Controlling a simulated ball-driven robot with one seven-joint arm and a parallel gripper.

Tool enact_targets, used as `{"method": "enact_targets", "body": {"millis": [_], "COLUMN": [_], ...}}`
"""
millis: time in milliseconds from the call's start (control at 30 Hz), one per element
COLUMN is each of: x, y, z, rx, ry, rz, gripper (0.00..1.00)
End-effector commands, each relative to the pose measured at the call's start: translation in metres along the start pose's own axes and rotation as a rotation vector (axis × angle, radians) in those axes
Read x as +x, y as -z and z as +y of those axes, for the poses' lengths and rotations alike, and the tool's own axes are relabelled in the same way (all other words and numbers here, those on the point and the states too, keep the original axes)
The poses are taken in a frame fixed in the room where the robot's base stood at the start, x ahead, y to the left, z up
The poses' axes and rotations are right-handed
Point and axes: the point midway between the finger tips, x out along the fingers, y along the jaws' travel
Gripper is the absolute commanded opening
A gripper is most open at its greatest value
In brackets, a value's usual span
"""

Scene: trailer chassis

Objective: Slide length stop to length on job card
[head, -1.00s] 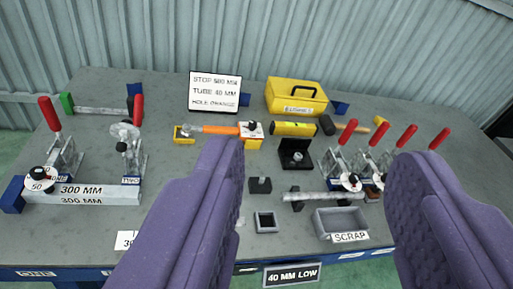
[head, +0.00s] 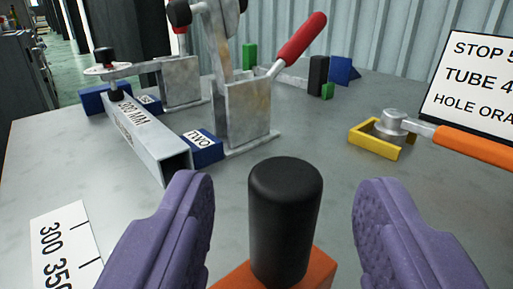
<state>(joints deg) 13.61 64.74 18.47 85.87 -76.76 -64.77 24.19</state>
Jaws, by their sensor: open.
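A black upright knob (head: 286,215) on an orange block (head: 322,272), which looks like the length stop, stands at the bottom middle. My gripper (head: 285,190) is open, with one purple finger on each side of the knob and gaps showing between. The white length scale (head: 62,240) at lower left shows 300 and 350; the rest of it is out of view. The job card (head: 480,85) at the right edge is cut off and reads "STOP 5", "TUBE 4", "HOLE ORA".
A square tube marked 300 MM (head: 135,125) lies at left by the blue block marked TWO (head: 203,148) and a toggle clamp (head: 245,110) with a red handle. An orange-handled tool (head: 470,145) rests at a yellow holder (head: 375,140) on the right. Bare bench lies between.

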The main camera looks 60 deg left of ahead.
Motion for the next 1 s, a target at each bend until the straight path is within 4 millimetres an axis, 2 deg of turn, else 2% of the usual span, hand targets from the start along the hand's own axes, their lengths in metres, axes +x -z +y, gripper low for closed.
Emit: {"method": "enact_targets", "body": {"millis": [100,200,533,567,767,800,1000], "x": [0.02,0.031,0.037,0.037,0.037,0.037,0.031], "y": [-0.003,-0.002,0.0,0.0,0.0,0.0,0.0], "z": [0.0,0.0,0.001,0.001,0.001,0.001,0.007], "rx": [-0.001,-0.002,-0.001,-0.001,-0.001,-0.001,-0.002], "ry": [0.001,-0.001,-0.003,-0.003,-0.003,-0.003,-0.005], "rz": [0.0,-0.001,-0.002,-0.002,-0.002,-0.002,-0.001], "gripper": [0.55,0.55,0.55,0.5,0.04,0.0,0.0]}}
